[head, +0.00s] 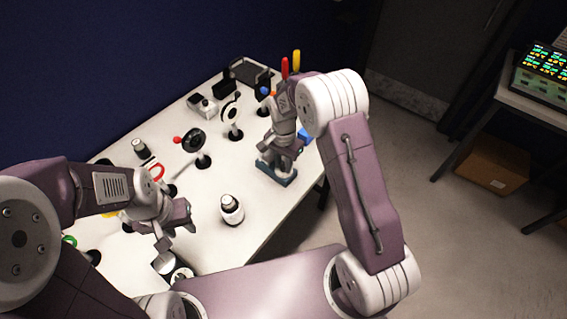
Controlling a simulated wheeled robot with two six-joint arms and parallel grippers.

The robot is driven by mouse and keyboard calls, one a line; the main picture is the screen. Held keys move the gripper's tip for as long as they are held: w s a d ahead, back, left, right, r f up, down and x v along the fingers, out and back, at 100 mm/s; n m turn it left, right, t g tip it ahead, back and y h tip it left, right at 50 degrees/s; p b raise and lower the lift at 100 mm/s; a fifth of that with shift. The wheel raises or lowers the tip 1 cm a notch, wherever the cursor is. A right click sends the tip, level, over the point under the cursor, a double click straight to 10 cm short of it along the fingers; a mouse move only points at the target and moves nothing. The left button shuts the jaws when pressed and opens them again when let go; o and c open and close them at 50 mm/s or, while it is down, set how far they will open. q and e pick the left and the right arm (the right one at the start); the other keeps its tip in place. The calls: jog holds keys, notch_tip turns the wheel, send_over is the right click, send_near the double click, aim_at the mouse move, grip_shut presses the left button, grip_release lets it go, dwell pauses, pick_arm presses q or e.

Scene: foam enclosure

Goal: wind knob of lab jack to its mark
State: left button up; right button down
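A dark teal base (277,174), which looks like the lab jack, stands near the right edge of the white table. My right gripper (277,153) points down right over it and covers most of it. The knob and its mark are hidden or too small to make out. I cannot tell whether the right fingers are shut or touch anything. My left gripper (176,232) is over the near left part of the table, well away from the teal base. Its fingers look apart, with nothing seen between them.
Two black handwheels on stands (191,141) (231,111) are behind. Black bins (224,88) are at the back. The table's middle is fairly clear.

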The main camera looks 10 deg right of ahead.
jog(key=shift+n, duration=0.3)
jog(key=n, duration=0.2)
jog(key=shift+n+p, duration=0.3)
jog(key=shift+p, duration=0.05)
jog(key=n, duration=0.3)
jog(key=shift+w+n, duration=0.1)
jog(key=shift+n, duration=0.2)
jog(key=n+p, duration=0.1)
jog(key=n, duration=0.2)
jog(key=shift+n, duration=0.4)
jog(key=n, duration=1)
jog(key=shift+n+p, duration=0.35)
jog(key=shift+n, duration=0.05)
jog(key=n, duration=0.6)
jog(key=shift+n, duration=0.4)
